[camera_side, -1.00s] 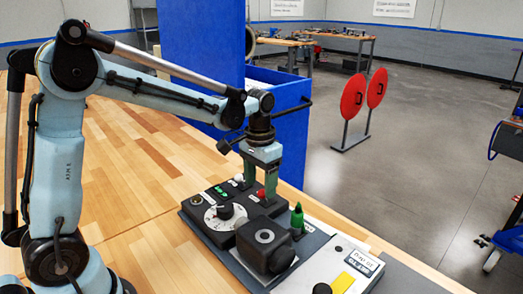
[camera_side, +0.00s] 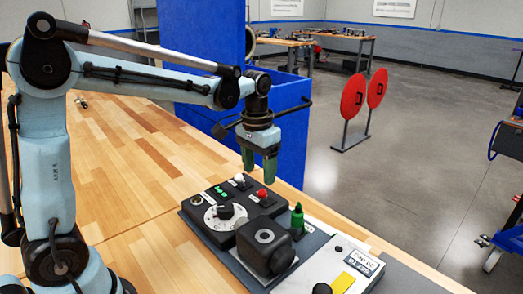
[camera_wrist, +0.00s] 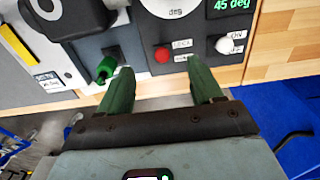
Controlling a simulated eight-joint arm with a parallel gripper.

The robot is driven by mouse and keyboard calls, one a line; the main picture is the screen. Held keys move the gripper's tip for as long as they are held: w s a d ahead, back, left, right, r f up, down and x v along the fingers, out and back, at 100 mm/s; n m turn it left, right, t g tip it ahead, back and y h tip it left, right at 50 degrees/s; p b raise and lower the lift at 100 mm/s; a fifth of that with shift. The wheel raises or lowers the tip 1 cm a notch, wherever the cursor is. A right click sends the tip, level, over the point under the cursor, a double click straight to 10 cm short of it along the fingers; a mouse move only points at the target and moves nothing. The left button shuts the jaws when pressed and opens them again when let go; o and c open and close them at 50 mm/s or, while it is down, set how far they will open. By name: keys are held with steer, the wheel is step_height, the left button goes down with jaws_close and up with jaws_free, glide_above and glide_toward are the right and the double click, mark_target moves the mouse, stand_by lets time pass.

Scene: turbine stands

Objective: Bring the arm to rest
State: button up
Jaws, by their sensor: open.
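My gripper (camera_side: 259,171) has green fingers and is open and empty. In the side view it hangs above and just behind the black control box (camera_side: 215,238), apart from it. In the wrist view the open gripper (camera_wrist: 158,80) points toward the box's red button (camera_wrist: 162,55) and white switch knob (camera_wrist: 224,45). The red button also shows in the side view (camera_side: 262,194). The box has a round dial and a green display reading 45 deg in the wrist view (camera_wrist: 230,5).
A black block (camera_side: 265,247) with a round face and a green bottle-like piece (camera_side: 297,219) stand on the grey plate beside the box. A white box (camera_side: 341,272) with a yellow patch is in front. Blue panels (camera_side: 285,130) stand behind. The wooden tabletop (camera_side: 120,165) at left is mostly clear.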

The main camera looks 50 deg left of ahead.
steer(key=s+d+t, duration=0.2)
steer(key=s+t, duration=0.4)
steer(key=s, duration=0.5)
steer(key=shift+s+d+t, duration=0.2)
steer(key=shift+s+t, duration=0.15)
steer(key=shift+t, duration=0.05)
